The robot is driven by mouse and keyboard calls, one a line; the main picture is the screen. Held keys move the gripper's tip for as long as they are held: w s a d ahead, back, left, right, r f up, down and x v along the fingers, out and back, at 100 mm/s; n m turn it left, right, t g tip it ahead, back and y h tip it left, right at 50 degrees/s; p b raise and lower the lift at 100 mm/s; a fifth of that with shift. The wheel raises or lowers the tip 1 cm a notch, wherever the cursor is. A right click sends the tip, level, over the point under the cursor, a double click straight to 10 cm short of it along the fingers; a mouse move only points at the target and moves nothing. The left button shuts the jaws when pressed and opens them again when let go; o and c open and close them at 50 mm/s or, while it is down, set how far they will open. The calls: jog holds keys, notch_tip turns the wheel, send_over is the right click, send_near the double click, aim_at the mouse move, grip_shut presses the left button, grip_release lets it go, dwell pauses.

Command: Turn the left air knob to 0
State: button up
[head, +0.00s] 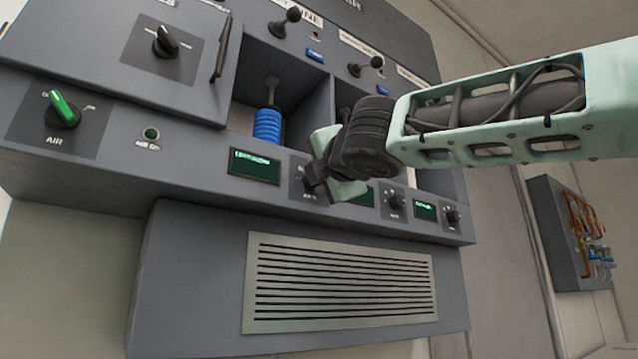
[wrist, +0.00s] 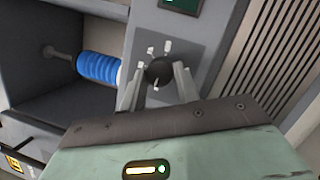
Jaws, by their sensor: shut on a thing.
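The left air knob (wrist: 160,72) is a small black round knob on a grey plate (wrist: 187,35) with white marks around it. In the wrist view my gripper (wrist: 161,79) has one finger on each side of the knob and is shut on it. The knob's pointer direction is not clear, and the marks are too small to read. In the head view my gripper (head: 331,172) is at the lower panel, just right of the first green display (head: 255,164), and mostly hides the knob.
A blue ribbed cylinder (head: 268,126) stands in the open bay above. Two more black knobs (head: 396,202) (head: 451,216) with displays are to the right. A green-handled knob (head: 64,109) marked AIR is at far left. A vent grille (head: 340,285) lies below.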

jog(key=shift+n+y+b, duration=0.3)
jog(key=shift+n+y, duration=0.1)
jog(key=shift+n, duration=0.5)
jog(key=o, duration=1)
jog(key=shift+c, duration=0.2)
jog(key=b+v, duration=0.6)
jog(key=v, duration=1.1)
jog(key=shift+s+f, duration=0.2)
jog(key=shift+w+f, duration=0.1)
